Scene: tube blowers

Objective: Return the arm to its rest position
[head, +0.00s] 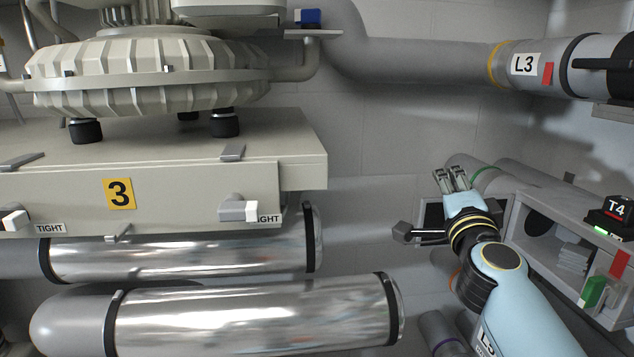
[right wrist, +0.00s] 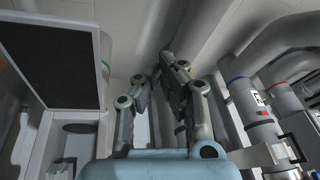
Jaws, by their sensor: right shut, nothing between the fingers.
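My right gripper (head: 452,178) is at the end of my light blue right arm, which comes in from the lower right in the head view. Its fingers point up and away, and it holds nothing. It also shows in the right wrist view (right wrist: 163,76), with its fingers shut and empty. It is apart from the machine marked 3 and in front of the grey wall. My left gripper and left arm are not in view.
The blower (head: 150,75) on its plinth (head: 190,185) fills the left. Shiny pipes (head: 250,320) run below it. A pipe labelled L3 (head: 525,68) crosses the upper right.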

